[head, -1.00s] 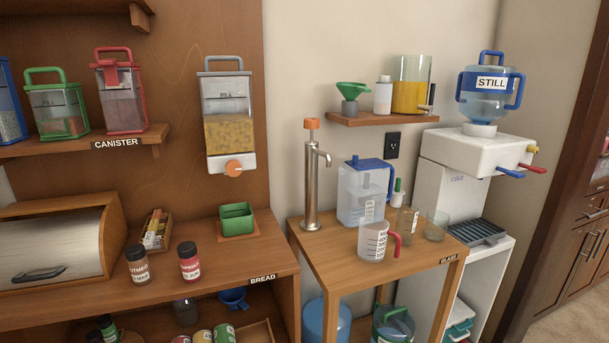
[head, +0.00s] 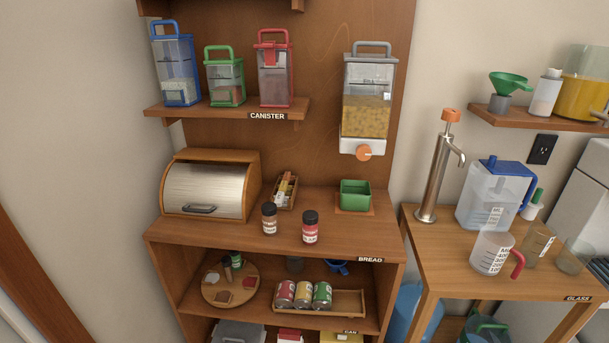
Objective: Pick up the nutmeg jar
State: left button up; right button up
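The nutmeg jar (head: 269,219) is a small brown spice jar with a dark lid. Neither of my grippers shows in the head view.
A roll-front bread box (head: 207,190) stands behind left of the jars. A packet tray (head: 285,190) and green bin (head: 355,195) sit behind. Canisters stand on the shelf (head: 200,110) above. A grain dispenser (head: 367,105) hangs on the panel. The counter's front left is clear.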

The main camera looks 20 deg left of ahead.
aim_at(270, 226)
jog(key=u, duration=1.4)
